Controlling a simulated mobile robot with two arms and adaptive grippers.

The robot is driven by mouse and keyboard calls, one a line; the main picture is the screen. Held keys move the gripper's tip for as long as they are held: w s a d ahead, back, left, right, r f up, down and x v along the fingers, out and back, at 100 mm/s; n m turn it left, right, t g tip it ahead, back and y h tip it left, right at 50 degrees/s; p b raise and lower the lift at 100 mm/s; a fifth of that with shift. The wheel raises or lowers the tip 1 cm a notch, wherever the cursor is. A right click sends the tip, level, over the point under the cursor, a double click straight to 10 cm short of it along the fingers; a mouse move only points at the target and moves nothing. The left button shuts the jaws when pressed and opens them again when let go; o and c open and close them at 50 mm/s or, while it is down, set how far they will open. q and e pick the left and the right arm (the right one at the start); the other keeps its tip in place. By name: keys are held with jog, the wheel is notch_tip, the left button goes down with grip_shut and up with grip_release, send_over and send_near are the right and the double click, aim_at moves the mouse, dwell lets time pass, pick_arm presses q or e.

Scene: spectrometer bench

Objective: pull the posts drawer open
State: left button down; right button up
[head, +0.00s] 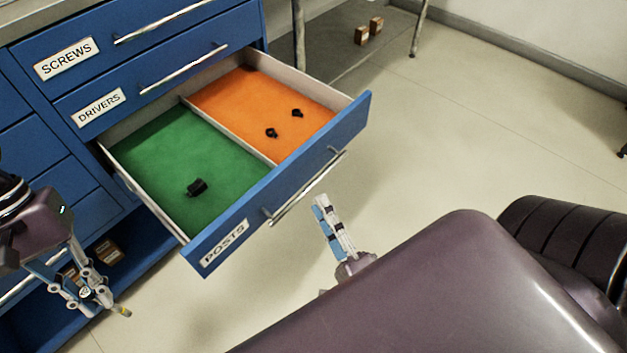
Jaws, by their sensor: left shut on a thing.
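The posts drawer (262,203) is the blue drawer with the POSTS label (224,247), standing far out of the cabinet. Inside, a black part (197,187) lies on the green left compartment, and two small black parts (271,133) (297,113) lie on the orange right one. My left gripper (119,309) is low at the left, apart from the drawer, shut on a small yellow-tipped thing. My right gripper (319,206) is in front of the drawer, just off the handle; its finger gap is unclear.
The SCREWS drawer (130,62) and DRIVERS drawer (150,100) above are shut. Small brown boxes (108,251) sit low in the cabinet, and others (362,35) on a shelf (340,55) behind.

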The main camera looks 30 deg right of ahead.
jog(key=v, duration=0.5)
jog(key=shift+s+f, duration=0.1)
jog(key=shift+s, duration=0.25)
pick_arm(q)
jog(key=shift+s, duration=0.1)
pick_arm(e)
jog(key=shift+s, duration=0.1)
